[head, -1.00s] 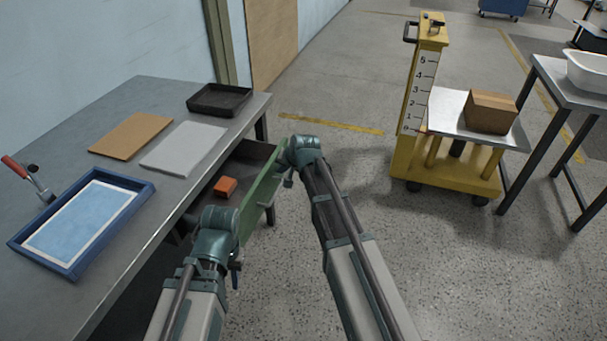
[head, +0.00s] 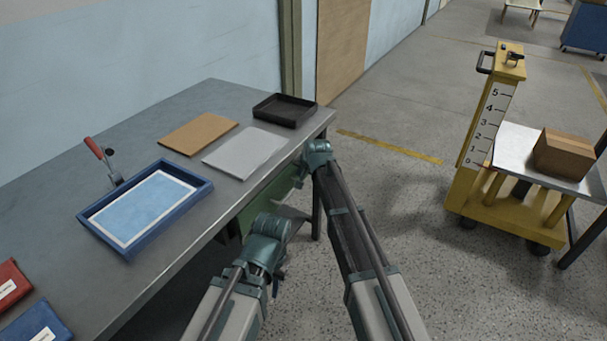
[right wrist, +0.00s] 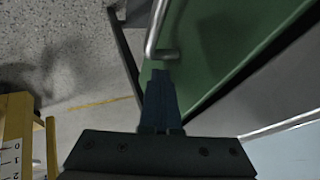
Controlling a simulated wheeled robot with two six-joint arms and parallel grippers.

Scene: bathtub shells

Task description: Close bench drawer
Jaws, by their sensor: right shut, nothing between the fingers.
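The bench drawer's green front (head: 266,196) sits under the edge of the metal bench (head: 215,240). No drawer interior shows in the head view, but my arms hide part of the front, so I cannot tell whether it is fully flush. In the right wrist view the green front (right wrist: 225,45) and its metal handle (right wrist: 153,38) are close. My right gripper (right wrist: 160,76) is shut and empty, its tips beside the lower end of the handle; contact is unclear. My left gripper (head: 279,283) is low before the bench, and its fingers are too small to judge.
On the bench are a blue tray (head: 92,216), a brown board (head: 198,137), a grey sheet (head: 245,152), a black tray (head: 262,110) and a red-handled clamp (head: 92,147). A yellow cart (head: 500,210) with a box (head: 565,153) stands right. Floor between is clear.

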